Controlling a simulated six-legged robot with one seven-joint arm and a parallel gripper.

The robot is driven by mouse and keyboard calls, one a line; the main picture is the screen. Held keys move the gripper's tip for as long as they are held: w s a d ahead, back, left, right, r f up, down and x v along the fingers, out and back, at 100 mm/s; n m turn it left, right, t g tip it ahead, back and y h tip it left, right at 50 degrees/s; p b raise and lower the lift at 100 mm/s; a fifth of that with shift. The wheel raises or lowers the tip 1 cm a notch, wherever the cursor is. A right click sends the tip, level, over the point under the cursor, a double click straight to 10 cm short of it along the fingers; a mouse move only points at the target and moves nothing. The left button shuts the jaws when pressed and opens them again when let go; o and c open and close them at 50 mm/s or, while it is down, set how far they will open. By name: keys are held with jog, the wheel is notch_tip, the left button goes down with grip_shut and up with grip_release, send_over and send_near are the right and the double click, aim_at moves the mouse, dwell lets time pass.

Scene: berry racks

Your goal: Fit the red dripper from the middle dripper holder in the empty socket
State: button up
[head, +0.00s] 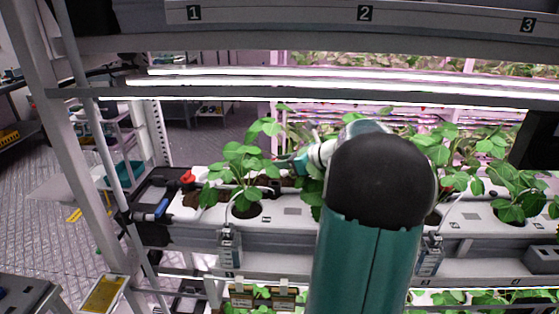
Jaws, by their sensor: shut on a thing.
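My gripper (288,163) is small in the head view, among the leaves left of my big arm link. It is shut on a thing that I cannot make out. The white planter trough (285,218) runs across the rack below it, with a potted plant (246,172) just left of the gripper. A small red part (187,177) stands at the trough's left end; I cannot tell whether it is a dripper. A grey holder (229,247) hangs on the trough's front, and another holder (430,255) hangs to the right. I cannot make out the empty socket.
My arm covers the middle of the trough. Plants (515,190) crowd its right part. A rack post (95,150) stands at left, and a lit lamp bar (350,85) crosses above. A dark box with a blue part (158,208) lies at the trough's left end.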

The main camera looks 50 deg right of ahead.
jog(key=shift+w+f, duration=0.25)
jog(key=shift+f, duration=0.25)
jog(key=shift+s+f, duration=0.1)
jog(key=shift+f, duration=1.45)
jog(key=shift+f, duration=0.8)
dwell(0.7)
jog(key=o, duration=1.5)
jog(key=shift+r, duration=2.95)
